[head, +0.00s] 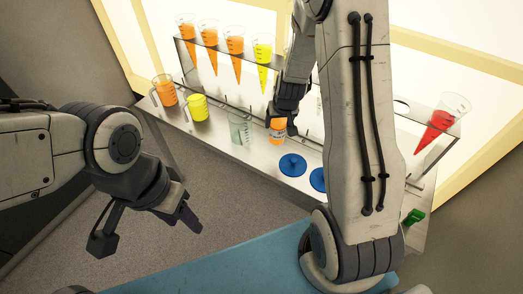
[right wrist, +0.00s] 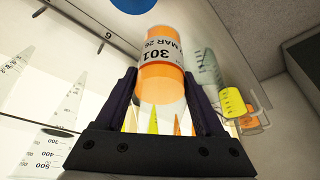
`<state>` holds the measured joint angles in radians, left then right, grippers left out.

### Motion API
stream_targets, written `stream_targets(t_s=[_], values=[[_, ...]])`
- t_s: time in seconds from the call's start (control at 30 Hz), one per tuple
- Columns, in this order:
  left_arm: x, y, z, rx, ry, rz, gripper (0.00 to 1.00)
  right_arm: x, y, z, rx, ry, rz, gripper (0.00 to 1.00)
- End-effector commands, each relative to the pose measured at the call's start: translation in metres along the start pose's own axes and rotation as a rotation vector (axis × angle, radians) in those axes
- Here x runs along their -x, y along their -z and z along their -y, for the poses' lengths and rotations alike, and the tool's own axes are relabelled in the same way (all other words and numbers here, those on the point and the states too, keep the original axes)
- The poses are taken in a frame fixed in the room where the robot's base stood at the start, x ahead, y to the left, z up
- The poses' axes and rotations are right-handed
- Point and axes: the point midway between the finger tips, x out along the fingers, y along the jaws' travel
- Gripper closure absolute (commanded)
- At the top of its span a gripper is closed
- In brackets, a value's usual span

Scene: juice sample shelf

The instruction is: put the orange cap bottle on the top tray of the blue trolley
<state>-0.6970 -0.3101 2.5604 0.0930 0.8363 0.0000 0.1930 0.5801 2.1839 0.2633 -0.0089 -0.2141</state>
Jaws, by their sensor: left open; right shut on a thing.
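The orange cap bottle (head: 278,125), with a white label band, is at the shelf's lower deck in the head view. My right gripper (head: 282,113) is shut on it from above and behind. In the right wrist view the bottle (right wrist: 162,62) sits between the two dark fingers (right wrist: 165,105), its label reading 301. I cannot tell whether its base touches the deck. My left gripper (head: 147,228) is open and empty, over the floor at lower left. The blue trolley's top tray (head: 200,272) shows at the bottom, partly hidden by my right arm.
The metal shelf (head: 215,137) carries an orange beaker (head: 164,90), a yellow beaker (head: 197,107), a clear beaker (head: 240,130) and blue discs (head: 292,165). Several filled cones (head: 235,45) hang in its upper rack. A red cone (head: 440,122) is at right. The visible tray surface is bare.

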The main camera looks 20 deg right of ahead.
Motion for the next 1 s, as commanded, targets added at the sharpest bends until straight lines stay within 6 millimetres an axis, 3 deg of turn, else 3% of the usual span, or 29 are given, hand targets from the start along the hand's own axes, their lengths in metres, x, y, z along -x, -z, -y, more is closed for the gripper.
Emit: stream_targets(t_s=[0.03, 0.13, 0.23, 0.33, 0.47, 0.8, 1.0], values=[[-0.014, -0.001, 0.001, 0.0, 0.0, 0.0, 0.5, -0.008, 0.007, -0.029, -0.033, -0.015, -0.008, 1.0], [-0.022, -0.001, 0.002, 0.0, 0.0, 0.0, 0.5, -0.008, 0.016, -0.065, -0.056, -0.029, -0.01, 1.0], [-0.026, -0.001, 0.002, -0.001, 0.0, 0.0, 0.5, -0.006, 0.02, -0.089, -0.067, -0.041, -0.01, 1.0], [-0.025, -0.001, 0.002, -0.001, 0.0, -0.001, 0.5, -0.006, 0.021, -0.095, -0.07, -0.045, -0.008, 1.0], [-0.013, -0.001, 0.001, -0.001, 0.0, -0.001, 0.5, -0.013, 0.016, -0.076, -0.064, -0.043, -0.001, 1.0], [-0.001, 0.0, 0.0, 0.0, 0.0, -0.001, 0.5, -0.057, -0.006, -0.001, -0.061, -0.043, -0.004, 1.0], [0.001, 0.0, 0.0, 0.0, 0.0, 0.0, 0.5, -0.068, -0.011, 0.017, -0.065, -0.045, -0.008, 1.0]])
